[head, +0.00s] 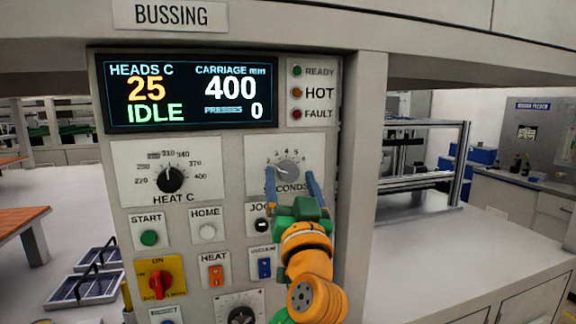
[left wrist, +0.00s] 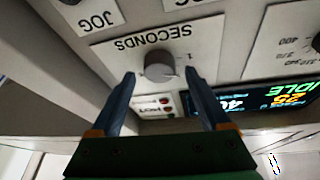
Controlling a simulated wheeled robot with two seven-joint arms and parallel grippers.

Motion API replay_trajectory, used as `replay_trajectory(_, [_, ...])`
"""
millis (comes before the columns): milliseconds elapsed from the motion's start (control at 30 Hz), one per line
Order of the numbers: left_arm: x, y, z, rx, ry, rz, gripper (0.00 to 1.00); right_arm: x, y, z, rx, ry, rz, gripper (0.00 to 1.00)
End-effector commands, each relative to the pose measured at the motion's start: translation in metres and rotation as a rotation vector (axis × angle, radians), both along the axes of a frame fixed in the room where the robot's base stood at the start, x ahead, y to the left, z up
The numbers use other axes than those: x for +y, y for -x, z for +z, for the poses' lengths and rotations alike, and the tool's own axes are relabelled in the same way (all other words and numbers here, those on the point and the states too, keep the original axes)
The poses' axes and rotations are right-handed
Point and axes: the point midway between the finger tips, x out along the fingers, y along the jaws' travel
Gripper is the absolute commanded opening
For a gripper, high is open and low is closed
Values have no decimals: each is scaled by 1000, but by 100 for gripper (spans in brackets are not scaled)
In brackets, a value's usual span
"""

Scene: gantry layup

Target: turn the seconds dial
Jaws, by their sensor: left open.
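The seconds dial (head: 288,169) is a grey round knob on a white plate with a number scale, at the right of the control panel's middle row. It also shows in the left wrist view (left wrist: 158,66), upside down, with its SECONDS label beside it. Its pointer setting is too small to read surely. My left gripper (head: 291,174) is open, with one blue finger on each side of the dial. In the left wrist view the fingertips (left wrist: 159,76) stand apart with the knob between them, and gaps show on both sides. My right gripper is not in view.
The heat dial (head: 170,179) is left of the seconds dial. Below are START (head: 149,238) and HOME (head: 208,232) buttons, the JOG control (head: 262,225), small switches and a red-yellow ON knob (head: 157,283). The display (head: 188,93) above reads IDLE. A panel post (head: 358,150) borders the right.

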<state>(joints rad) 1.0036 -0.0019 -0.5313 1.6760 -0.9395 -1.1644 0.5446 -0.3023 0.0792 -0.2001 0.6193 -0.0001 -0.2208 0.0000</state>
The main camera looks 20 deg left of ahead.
Motion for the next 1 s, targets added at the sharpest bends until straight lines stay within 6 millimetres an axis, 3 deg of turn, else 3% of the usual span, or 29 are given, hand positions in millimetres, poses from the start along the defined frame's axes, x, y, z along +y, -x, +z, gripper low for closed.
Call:
replay_trajectory(267, [2,-3,1,-1,2,-1,77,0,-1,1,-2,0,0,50])
replay_trajectory(500, [2,-3,1,-1,2,-1,12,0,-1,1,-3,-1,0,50])
replay_trajectory(567, [2,-3,1,-1,2,-1,0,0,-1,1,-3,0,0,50])
replay_trajectory(1000, [2,-2,1,85,-126,-1,0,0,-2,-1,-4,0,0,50])
